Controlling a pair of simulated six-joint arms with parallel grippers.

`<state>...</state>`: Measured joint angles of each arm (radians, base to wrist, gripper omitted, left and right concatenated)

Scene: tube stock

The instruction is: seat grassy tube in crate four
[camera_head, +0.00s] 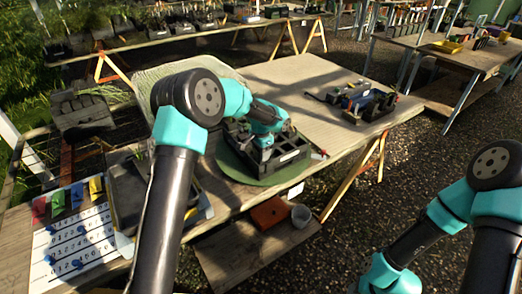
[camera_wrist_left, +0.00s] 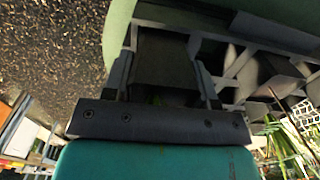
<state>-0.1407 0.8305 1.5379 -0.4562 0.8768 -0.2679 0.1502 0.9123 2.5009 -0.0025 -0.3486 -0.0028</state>
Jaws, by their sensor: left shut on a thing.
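The black crate (camera_head: 291,156) stands on a round green mat (camera_head: 248,171) on the wooden table. It has several square compartments, and its grid (camera_wrist_left: 242,62) shows at the right of the left wrist view. My left gripper (camera_head: 263,152) points down over the crate. In the left wrist view my left gripper (camera_wrist_left: 163,72) is shut on a dark tube (camera_wrist_left: 166,62), with a little green showing at its near end. I take this for the grassy tube. The tube's lower end is hidden, so I cannot tell whether it is in a compartment. My right gripper is out of view.
Grassy leaves (camera_wrist_left: 285,135) rise beside the crate in the left wrist view. A numbered white sheet (camera_head: 75,243) and coloured cards (camera_head: 58,203) lie at the left.

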